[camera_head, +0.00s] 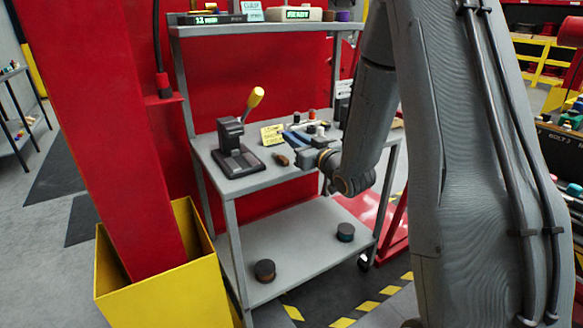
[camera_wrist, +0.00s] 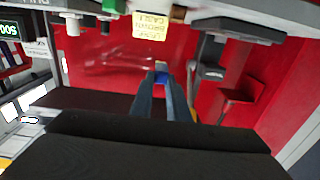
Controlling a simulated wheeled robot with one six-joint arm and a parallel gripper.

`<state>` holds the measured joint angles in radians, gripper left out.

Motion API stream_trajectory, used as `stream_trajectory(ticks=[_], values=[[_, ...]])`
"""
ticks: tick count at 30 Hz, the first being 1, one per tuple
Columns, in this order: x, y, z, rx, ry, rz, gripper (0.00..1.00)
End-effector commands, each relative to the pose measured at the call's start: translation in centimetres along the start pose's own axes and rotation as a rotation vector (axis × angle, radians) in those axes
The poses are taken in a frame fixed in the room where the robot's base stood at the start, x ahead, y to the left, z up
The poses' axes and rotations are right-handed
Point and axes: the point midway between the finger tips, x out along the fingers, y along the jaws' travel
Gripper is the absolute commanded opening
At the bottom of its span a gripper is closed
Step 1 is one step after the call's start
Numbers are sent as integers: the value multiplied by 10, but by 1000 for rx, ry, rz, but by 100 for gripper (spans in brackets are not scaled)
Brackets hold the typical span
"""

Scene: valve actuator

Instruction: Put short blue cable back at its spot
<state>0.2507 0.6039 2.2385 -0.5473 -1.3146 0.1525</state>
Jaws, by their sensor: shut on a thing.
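My gripper (camera_head: 298,158) is over the upper shelf of the grey workbench, near its front edge. In the wrist view its two blue-grey fingers (camera_wrist: 162,82) come together around a small blue piece, which I take to be the short blue cable (camera_wrist: 161,77). Only a little of it shows between the fingers. In the head view the held piece cannot be made out clearly. Blue strips (camera_head: 295,138) lie on the bench behind the gripper. A yellow label (camera_head: 272,135) stands at the back; a yellow label also shows in the wrist view (camera_wrist: 151,25).
A black lever press (camera_head: 235,158) with a yellow knob stands left of my gripper. A brown piece (camera_head: 281,160) lies close to the fingers. The bench (camera_head: 245,187) has bare room at its front left. A yellow bin (camera_head: 185,290) and red post stand further left.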

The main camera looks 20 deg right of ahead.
Motion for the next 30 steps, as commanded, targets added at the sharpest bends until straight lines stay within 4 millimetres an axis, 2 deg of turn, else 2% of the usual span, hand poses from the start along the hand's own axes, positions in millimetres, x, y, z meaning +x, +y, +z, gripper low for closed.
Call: stream_trajectory(ticks=[1, 3, 7, 15, 20, 27, 30], values=[[6, 13, -4, -2, 4, 7, 0], [12, 24, -10, -2, 3, 11, 0], [16, 35, -9, 1, -2, 15, 0], [16, 35, 32, 4, -4, 15, 0], [16, 35, 44, 2, -1, 15, 0], [16, 34, 76, 4, -4, 15, 0], [16, 35, 83, 2, -1, 15, 0]])
